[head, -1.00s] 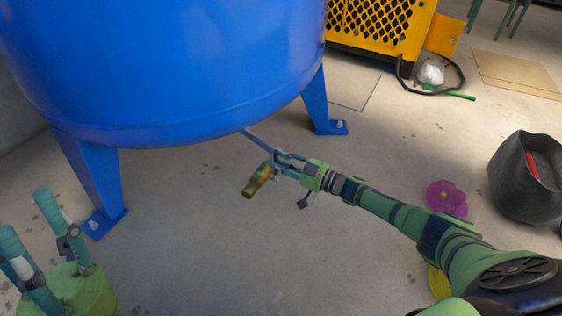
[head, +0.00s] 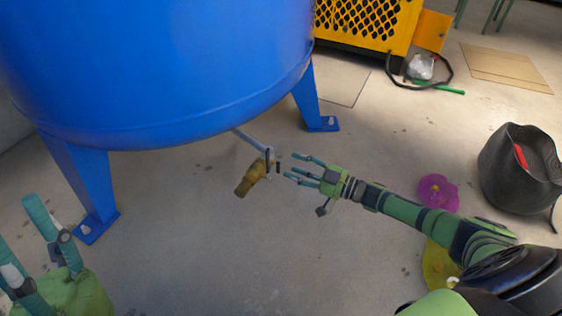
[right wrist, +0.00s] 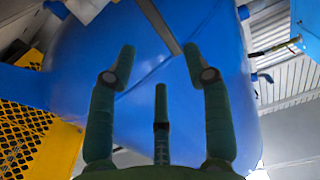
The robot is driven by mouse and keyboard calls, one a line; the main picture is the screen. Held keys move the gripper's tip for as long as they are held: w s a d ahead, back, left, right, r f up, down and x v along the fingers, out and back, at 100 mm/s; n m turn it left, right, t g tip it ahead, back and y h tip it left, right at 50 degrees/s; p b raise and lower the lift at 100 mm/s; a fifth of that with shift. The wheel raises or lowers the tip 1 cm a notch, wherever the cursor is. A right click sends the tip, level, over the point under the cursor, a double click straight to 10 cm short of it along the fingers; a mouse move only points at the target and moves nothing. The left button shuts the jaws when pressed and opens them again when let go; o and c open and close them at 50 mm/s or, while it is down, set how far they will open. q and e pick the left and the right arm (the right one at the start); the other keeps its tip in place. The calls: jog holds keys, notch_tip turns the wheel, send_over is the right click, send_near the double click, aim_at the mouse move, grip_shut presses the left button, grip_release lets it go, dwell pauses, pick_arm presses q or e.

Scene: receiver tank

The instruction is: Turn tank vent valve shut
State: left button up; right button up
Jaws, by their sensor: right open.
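The blue tank (head: 160,70) fills the upper left of the head view, and its underside fills much of the right wrist view (right wrist: 180,85). A thin grey pipe (head: 248,140) comes out from under it and ends in a brass-coloured valve (head: 250,178) with a small dark handle (head: 268,160). My right gripper (head: 291,167) is open and empty, just right of the valve with a small gap. In the right wrist view its fingers (right wrist: 160,68) are spread apart; I cannot make out the valve there. My left gripper (head: 30,235) is at the lower left, fingers apart, partly cut off.
Blue tank legs (head: 92,190) stand on the floor, another (head: 308,98) behind the pipe. A black bucket (head: 515,170) is at right, near a purple flower-shaped piece (head: 437,192) and a yellow one (head: 437,265). A yellow caged machine (head: 370,22) stands behind. Floor below the valve is clear.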

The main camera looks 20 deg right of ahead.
jog(key=shift+v, duration=2.15)
